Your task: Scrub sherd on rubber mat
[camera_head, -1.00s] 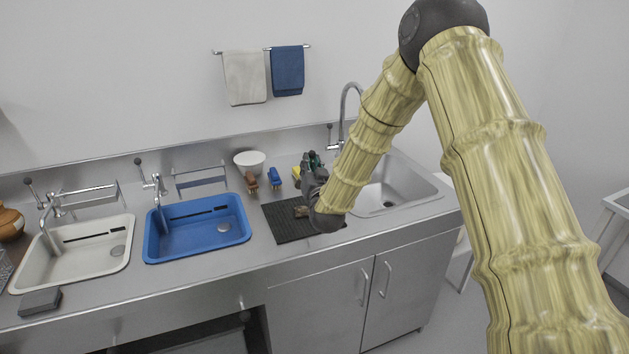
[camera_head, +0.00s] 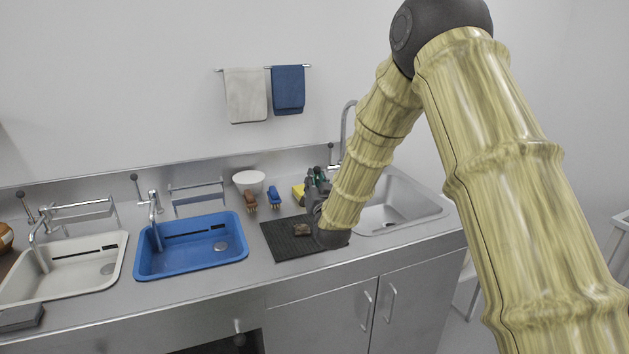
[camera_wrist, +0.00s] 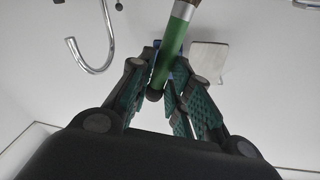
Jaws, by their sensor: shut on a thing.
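The brown sherd (camera_head: 302,230) lies on the black ribbed rubber mat (camera_head: 283,245) on the counter. My gripper (camera_head: 318,180) is above the counter at the mat's back right, beyond the sherd and apart from it. In the wrist view my gripper (camera_wrist: 165,85) is shut on a green-handled tool (camera_wrist: 170,55) with a metal collar and a brown part above it. The tool's upper end is cut off by the frame edge. The sherd and mat do not show in the wrist view. My forearm covers the mat's right edge.
Brown (camera_head: 250,201) and blue (camera_head: 274,198) brushes, a yellow sponge (camera_head: 298,192) and a white bowl (camera_head: 248,181) stand behind the mat. A blue basin (camera_head: 190,262) is left; a steel sink (camera_head: 405,212) with a tall faucet (camera_head: 345,130) is right.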

